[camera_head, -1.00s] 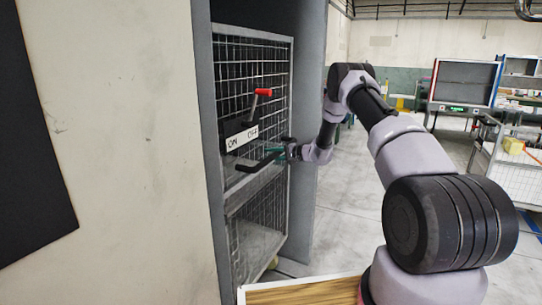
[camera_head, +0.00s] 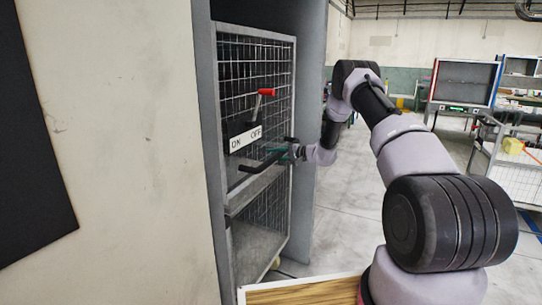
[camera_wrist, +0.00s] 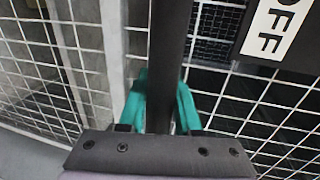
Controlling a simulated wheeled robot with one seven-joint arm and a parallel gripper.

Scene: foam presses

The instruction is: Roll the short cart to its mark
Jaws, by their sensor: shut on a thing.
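A grey wire-mesh cart (camera_head: 288,100) stands in a tall grey bay, left of centre in the head view. It carries a white ON/OFF plate (camera_head: 245,139) and a red-tipped lever (camera_head: 264,92). A black bar handle (camera_head: 252,165) sticks out below the plate. My gripper (camera_head: 284,153) is shut on this handle with its teal fingers. In the wrist view, the dark bar (camera_wrist: 169,50) runs between the fingers (camera_wrist: 163,108), with mesh behind it. A caster partly shows at the cart's foot. I cannot tell whether this is the short cart.
A pale wall (camera_head: 120,150) stands close on the left. Another mesh cart (camera_head: 508,170), with a yellow item on it, stands at the far right near a blue floor line (camera_head: 530,222). A wooden surface (camera_head: 300,292) is at the bottom. Grey floor (camera_head: 350,225) lies open beyond the bay.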

